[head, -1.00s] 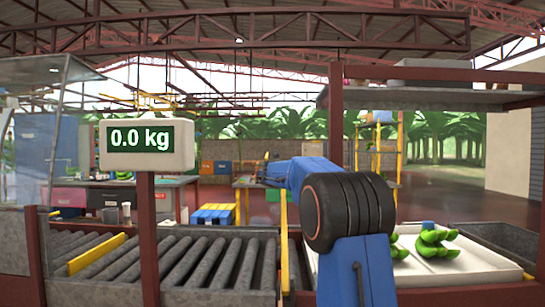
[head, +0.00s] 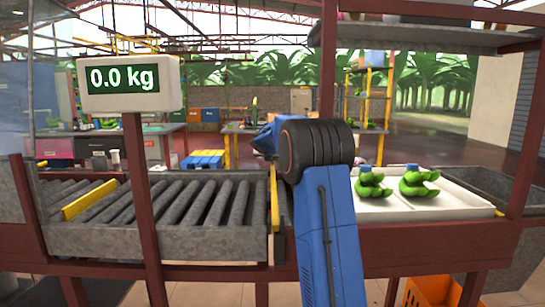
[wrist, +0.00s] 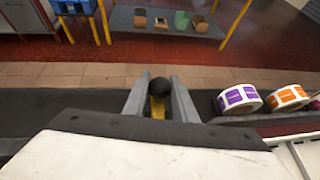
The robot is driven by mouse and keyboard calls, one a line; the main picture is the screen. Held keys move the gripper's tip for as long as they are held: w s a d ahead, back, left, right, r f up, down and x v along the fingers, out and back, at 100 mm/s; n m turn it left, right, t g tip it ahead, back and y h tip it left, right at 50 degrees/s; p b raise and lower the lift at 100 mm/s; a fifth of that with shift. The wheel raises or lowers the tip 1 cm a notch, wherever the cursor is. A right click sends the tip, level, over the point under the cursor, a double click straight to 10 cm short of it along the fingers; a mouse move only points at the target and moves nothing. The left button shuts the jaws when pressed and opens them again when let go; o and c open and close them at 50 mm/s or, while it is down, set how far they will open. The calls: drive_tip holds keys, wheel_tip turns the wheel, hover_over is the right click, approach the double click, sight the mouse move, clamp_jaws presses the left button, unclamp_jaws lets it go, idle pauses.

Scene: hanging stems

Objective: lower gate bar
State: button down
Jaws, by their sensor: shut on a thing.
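The gate bar (head: 274,200) is a narrow yellow bar at the right end of the roller conveyor (head: 165,243) in the head view. Its top shows just above conveyor level, and my arm hides part of the area beside it. In the wrist view my gripper (wrist: 160,86) has its two grey fingers on either side of a round black knob (wrist: 160,87). A strip of the yellow bar shows below the knob between the fingers. My gripper is shut on the knob. In the head view the fingers are hidden behind my blue arm.
A second yellow bar (head: 90,200) lies across the rollers at left. A scale display (head: 125,80) reads 0.0 kg. White trays with green bananas (head: 415,182) are right of my arm.

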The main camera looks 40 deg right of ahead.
drive_tip(key=shift+f, duration=0.65)
drive_tip(key=c, duration=1.8)
unclamp_jaws()
drive_tip(key=o, duration=0.3)
drive_tip(key=shift+f, duration=0.2)
drive_tip(key=shift+o, duration=0.2)
drive_tip(key=shift+r, duration=0.3)
drive_tip(key=shift+s+a+r, duration=0.25)
drive_tip(key=shift+r, duration=0.05)
drive_tip(key=v, duration=1.6)
drive_tip(key=shift+a, duration=0.15)
drive_tip(key=shift+s+r, duration=0.1)
drive_tip(key=shift+s, duration=0.05)
